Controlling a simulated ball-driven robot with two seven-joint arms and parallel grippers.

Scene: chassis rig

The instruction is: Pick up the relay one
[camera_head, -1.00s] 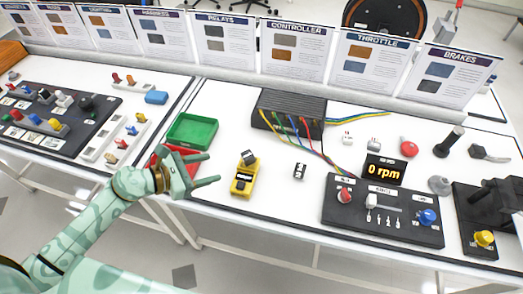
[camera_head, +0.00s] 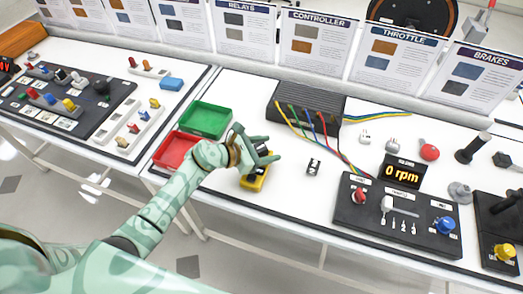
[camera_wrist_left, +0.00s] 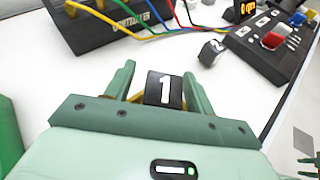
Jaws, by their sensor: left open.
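Relay one is a black block with a white "1" on its face (camera_wrist_left: 164,90). It shows in the left wrist view between the two fingers of my left gripper (camera_wrist_left: 159,72). The fingers are open on either side of it; I cannot tell whether they touch it. In the head view my left gripper (camera_head: 270,150) is over the yellow tester (camera_head: 255,183), and the hand hides the relay. A bit of yellow shows beside the relay in the wrist view.
A second small black and white block (camera_head: 313,167) lies to the right of the yellow tester. A red tray (camera_head: 172,152) and a green tray (camera_head: 204,118) are to the left. The controller box with coloured wires (camera_head: 308,101) stands behind; the rpm panel (camera_head: 395,220) is at right.

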